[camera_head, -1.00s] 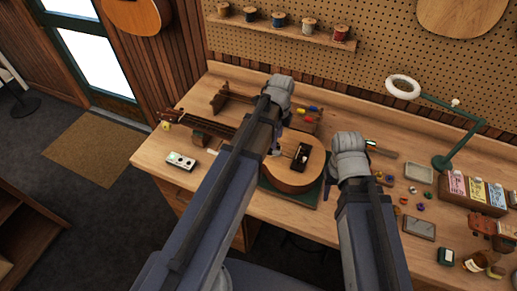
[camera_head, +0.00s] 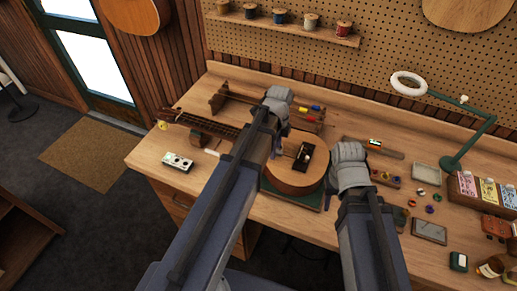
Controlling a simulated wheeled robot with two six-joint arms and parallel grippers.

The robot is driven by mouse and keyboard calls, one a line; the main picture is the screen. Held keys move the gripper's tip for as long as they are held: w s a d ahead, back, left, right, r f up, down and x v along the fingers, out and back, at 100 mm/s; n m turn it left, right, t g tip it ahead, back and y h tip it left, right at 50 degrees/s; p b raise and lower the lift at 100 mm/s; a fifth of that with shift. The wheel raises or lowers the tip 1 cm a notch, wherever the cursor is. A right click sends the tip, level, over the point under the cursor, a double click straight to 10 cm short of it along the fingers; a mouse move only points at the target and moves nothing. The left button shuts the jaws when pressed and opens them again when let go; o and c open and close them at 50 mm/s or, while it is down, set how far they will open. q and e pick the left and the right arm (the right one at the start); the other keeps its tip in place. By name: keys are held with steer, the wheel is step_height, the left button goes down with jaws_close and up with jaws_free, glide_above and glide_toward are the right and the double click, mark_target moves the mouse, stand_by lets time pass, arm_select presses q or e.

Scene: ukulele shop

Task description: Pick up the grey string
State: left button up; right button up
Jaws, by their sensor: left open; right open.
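I cannot pick out a grey string for certain in the head view. A ukulele (camera_head: 296,178) lies on the bench on a green mat, with its neck (camera_head: 205,121) pointing left and a small black item on its body. My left gripper (camera_head: 282,132) is above the ukulele body, mostly hidden by its own arm. My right gripper (camera_head: 349,172) is over the bench just right of the ukulele body, with its fingers mostly hidden. Both are open, and I see nothing held in either.
Several thread spools (camera_head: 311,20) stand on a wall shelf. A green lamp (camera_head: 466,150), string packets (camera_head: 463,186), grey trays (camera_head: 429,230) and small coloured parts (camera_head: 429,208) crowd the bench's right side. A white box (camera_head: 177,161) sits at left.

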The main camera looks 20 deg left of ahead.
arm_select(q)
steer(key=shift+c, duration=0.3)
jaws_close()
steer(key=shift+r, duration=0.2)
step_height(320, 180, up, 10)
steer(key=p, duration=1)
step_height(320, 180, up, 5)
steer(key=p, duration=0.5)
steer(key=shift+f, duration=0.2)
